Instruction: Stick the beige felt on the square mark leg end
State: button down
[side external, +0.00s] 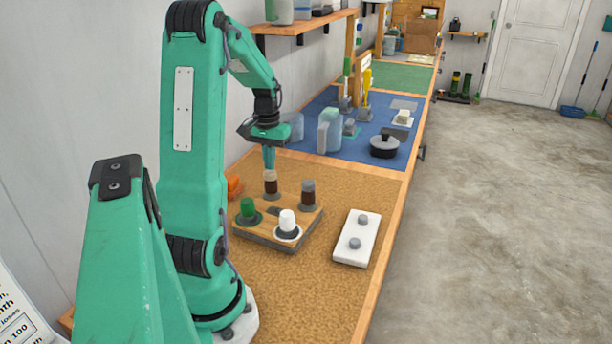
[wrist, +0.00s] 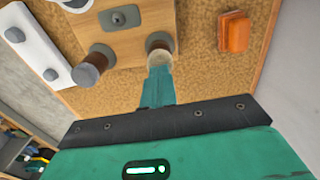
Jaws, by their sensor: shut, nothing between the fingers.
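A wooden board (side external: 262,232) carries several upright leg ends: a green one (side external: 248,208), a white one (side external: 288,220) and two dark brown ones. The back brown leg end (side external: 270,188) has a beige top, which looks like the beige felt (wrist: 160,58). The other brown leg end (side external: 308,195) stands to its right; in the wrist view it is at the left (wrist: 88,70). My gripper (side external: 269,167) is shut and empty, pointing down just above the beige top. In the wrist view its tips (wrist: 160,75) overlap that top's edge; contact is unclear. I cannot make out a square mark.
A white plate (side external: 345,257) with two grey round pads lies right of the board. An orange block (wrist: 234,32) lies near the wall. A blue mat (side external: 350,148) with jars and a dark pot (side external: 384,148) is behind. The cork bench front is clear.

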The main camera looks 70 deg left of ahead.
jog(key=shift+f, duration=0.6)
dwell(0.8)
jog(key=shift+r, duration=0.15)
jog(key=shift+r, duration=2.45)
jog(key=shift+r, duration=0.1)
notch_tip(320, 180, up, 8)
jog(key=shift+f, duration=0.2)
